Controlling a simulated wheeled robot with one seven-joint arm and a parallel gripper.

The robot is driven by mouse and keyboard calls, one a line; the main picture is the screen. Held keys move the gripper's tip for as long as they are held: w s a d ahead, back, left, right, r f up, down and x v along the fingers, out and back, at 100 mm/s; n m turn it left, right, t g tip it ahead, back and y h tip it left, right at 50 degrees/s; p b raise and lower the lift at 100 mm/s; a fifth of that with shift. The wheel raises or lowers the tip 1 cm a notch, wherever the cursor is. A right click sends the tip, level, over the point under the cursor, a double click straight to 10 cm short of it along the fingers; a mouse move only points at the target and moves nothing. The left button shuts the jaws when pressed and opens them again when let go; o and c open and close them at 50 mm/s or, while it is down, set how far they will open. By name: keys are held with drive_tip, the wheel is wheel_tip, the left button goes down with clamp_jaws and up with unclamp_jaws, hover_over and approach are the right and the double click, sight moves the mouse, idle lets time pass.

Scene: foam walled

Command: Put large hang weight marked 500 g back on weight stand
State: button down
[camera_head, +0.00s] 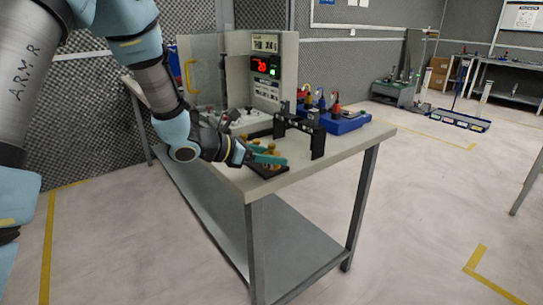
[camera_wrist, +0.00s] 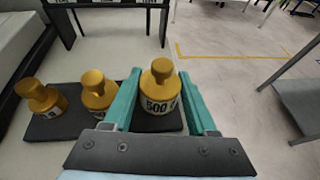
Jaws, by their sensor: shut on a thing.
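The large brass weight marked 500 g (camera_wrist: 160,92) is between the two green fingers of my gripper (camera_wrist: 163,100) in the wrist view. The fingers are shut on it. It is upright at the right end of the dark weight stand (camera_wrist: 72,128); I cannot tell whether its base touches the stand. Two other brass weights, one in the middle (camera_wrist: 98,92) and one at the left (camera_wrist: 40,97), sit on the stand. In the head view my gripper (camera_head: 268,158) is over the stand (camera_head: 268,171) at the table's near corner, and partly hides the weights.
A black bracket frame (camera_head: 300,130) stands on the table (camera_head: 345,140) just behind the stand. Behind it are a blue tray (camera_head: 345,122) with coloured-top items and a cabinet with a red display (camera_head: 262,66).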

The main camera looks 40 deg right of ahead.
drive_tip(key=shift+f, duration=0.1)
drive_tip(key=shift+c, duration=2.4)
unclamp_jaws()
drive_tip(key=b+v, duration=0.1)
drive_tip(key=v, duration=1.1)
drive_tip(key=shift+r, duration=0.25)
drive_tip(key=w+a+f+m+t+y, duration=0.1)
drive_tip(key=a+m+y, duration=0.5)
drive_tip(key=a, duration=1.3)
drive_tip(key=a+f+m+t+y, duration=0.3)
drive_tip(key=a+f+m+y, duration=0.3)
drive_tip(key=a, duration=1.3)
drive_tip(key=m+y, duration=0.1)
drive_tip(key=m, duration=0.3)
drive_tip(key=shift+w+m, duration=0.35)
drive_tip(key=shift+m, duration=0.05)
drive_tip(key=shift+a, duration=0.15)
